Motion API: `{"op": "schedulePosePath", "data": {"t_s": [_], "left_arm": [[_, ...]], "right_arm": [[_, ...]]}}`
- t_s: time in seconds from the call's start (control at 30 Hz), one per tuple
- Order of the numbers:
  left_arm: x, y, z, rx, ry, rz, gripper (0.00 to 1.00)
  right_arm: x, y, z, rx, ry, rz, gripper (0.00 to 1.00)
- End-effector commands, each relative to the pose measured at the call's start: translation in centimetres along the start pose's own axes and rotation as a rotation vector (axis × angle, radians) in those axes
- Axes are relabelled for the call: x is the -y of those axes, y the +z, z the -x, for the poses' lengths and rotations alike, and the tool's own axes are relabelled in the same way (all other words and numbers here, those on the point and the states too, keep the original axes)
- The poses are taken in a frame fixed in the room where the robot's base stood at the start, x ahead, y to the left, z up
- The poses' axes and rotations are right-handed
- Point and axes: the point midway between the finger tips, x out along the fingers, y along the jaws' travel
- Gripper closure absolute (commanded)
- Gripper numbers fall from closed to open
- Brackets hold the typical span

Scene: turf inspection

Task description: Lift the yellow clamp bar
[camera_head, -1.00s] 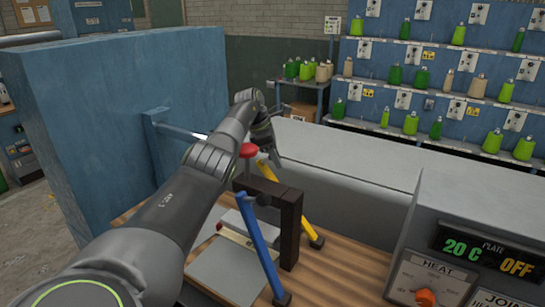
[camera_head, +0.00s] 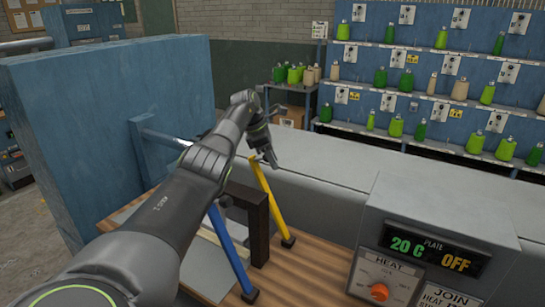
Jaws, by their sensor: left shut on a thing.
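The yellow clamp bar (camera_head: 267,197) leans up from a dark foot on the wooden bench, beside a dark brown upright frame. A blue bar (camera_head: 228,238) leans in the same way nearer to me. My left gripper (camera_head: 271,158) is at the upper end of the yellow bar and shut on it. The gripper partly hides that end, so the exact contact is hard to see. My right gripper is not in view.
A grey control box (camera_head: 440,235) with a "20 C" and "OFF" display stands at the right. A large blue panel (camera_head: 110,120) fills the left. A long grey block (camera_head: 335,200) lies behind the bars. Shelves (camera_head: 440,90) of bottles stand beyond.

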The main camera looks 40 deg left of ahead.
Motion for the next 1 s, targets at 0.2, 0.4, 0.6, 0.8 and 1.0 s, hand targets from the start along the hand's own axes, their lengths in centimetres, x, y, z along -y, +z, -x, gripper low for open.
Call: {"op": "schedulePosePath", "data": {"t_s": [0.2, 0.4, 0.6, 0.8, 1.0], "left_arm": [[0.53, -0.44, -0.87, -0.011, -0.028, 0.01, 1.0], [0.54, -0.43, -0.86, -0.011, -0.028, 0.009, 1.0], [0.54, -0.43, -0.87, -0.011, -0.028, 0.009, 1.0], [0.54, -0.43, -0.87, -0.011, -0.028, 0.009, 1.0], [0.51, -0.47, -0.86, -0.012, -0.027, 0.009, 0.61]], "right_arm": [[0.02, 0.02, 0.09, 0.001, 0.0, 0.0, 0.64], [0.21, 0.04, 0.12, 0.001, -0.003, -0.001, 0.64], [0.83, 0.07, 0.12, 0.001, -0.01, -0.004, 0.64], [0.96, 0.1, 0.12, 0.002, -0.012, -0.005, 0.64], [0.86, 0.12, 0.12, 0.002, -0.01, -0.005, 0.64]]}}
